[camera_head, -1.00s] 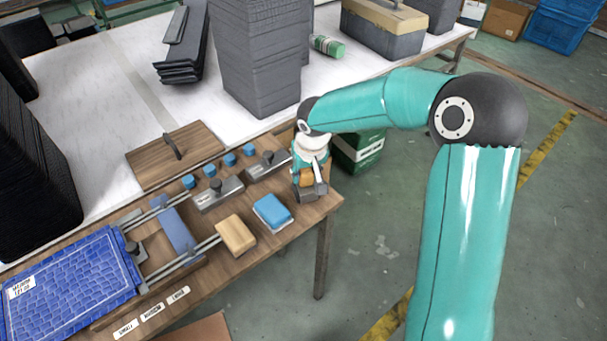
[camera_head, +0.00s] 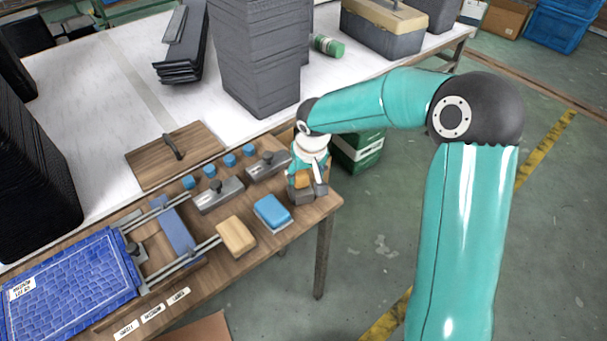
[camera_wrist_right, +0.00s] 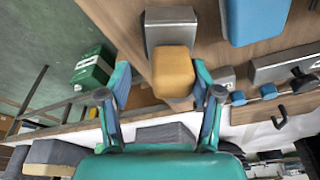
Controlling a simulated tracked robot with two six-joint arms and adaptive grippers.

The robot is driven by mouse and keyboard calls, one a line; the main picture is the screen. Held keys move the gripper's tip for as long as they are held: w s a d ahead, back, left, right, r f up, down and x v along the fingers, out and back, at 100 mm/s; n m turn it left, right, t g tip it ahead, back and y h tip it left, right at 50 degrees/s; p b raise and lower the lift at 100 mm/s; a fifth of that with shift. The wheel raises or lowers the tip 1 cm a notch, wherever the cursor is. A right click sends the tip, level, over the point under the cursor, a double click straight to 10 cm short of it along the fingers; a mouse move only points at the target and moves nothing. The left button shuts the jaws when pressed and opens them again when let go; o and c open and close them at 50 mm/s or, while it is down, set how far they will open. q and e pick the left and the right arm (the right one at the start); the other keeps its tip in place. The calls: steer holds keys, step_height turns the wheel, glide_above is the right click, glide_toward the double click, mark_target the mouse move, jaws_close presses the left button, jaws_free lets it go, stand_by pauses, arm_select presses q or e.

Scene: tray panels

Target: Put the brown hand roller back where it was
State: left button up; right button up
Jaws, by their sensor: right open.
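The brown hand roller appears to be the piece with an orange-brown block and a grey block at the right end of the wooden workbench. Its brown part (camera_wrist_right: 172,72) lies between my right fingers in the wrist view, and its grey part (camera_head: 308,194) shows in the head view. My right gripper (camera_wrist_right: 162,78) is open, with one finger on each side of the brown part and visible gaps to it. In the head view the right gripper (camera_head: 305,176) partly hides the piece. My left gripper is not in view.
A blue block (camera_head: 272,211) and a tan block (camera_head: 237,236) sit left of the gripper. Grey metal fixtures (camera_head: 218,194) and several blue knobs stand behind them. A blue tray (camera_head: 70,290) is at the left. A green box (camera_head: 362,150) stands beyond the bench end.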

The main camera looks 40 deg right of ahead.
mark_target(310, 193)
arm_select(q)
steer(key=shift+b, duration=0.4)
arm_select(e)
steer(key=d+v, duration=0.1)
steer(key=v, duration=1.1)
steer(key=shift+a+r, duration=0.15)
steer(key=shift+a, duration=0.35)
steer(key=shift+s, duration=0.1)
